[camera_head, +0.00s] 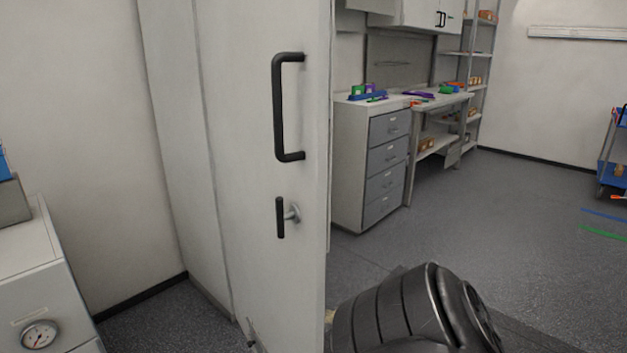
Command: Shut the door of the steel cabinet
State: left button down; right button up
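The door of the steel cabinet (250,130) is a tall pale panel that fills the centre-left of the head view. It appears swung open toward me, with its right edge nearest. A black bar handle (279,108) is fixed on its upper part. A smaller black lever (281,217) on a metal stub sits below. Part of my dark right arm shows at the bottom centre, just right of the door's edge. Its gripper is out of view, possibly behind the door. My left gripper is not in view.
Beyond the door are a grey drawer unit (385,165), a bench and shelving (480,70). A cart with blue bins (614,172) is at the far right. The grey floor (500,230) between is mostly open.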

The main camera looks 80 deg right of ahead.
aim_at(265, 64)
jog(key=z, duration=2.05)
jog(key=i, duration=0.5)
jog(key=k, duration=0.5)
jog(key=u, duration=1.1)
jog(key=i, duration=0.7)
jog(key=z, duration=1.2)
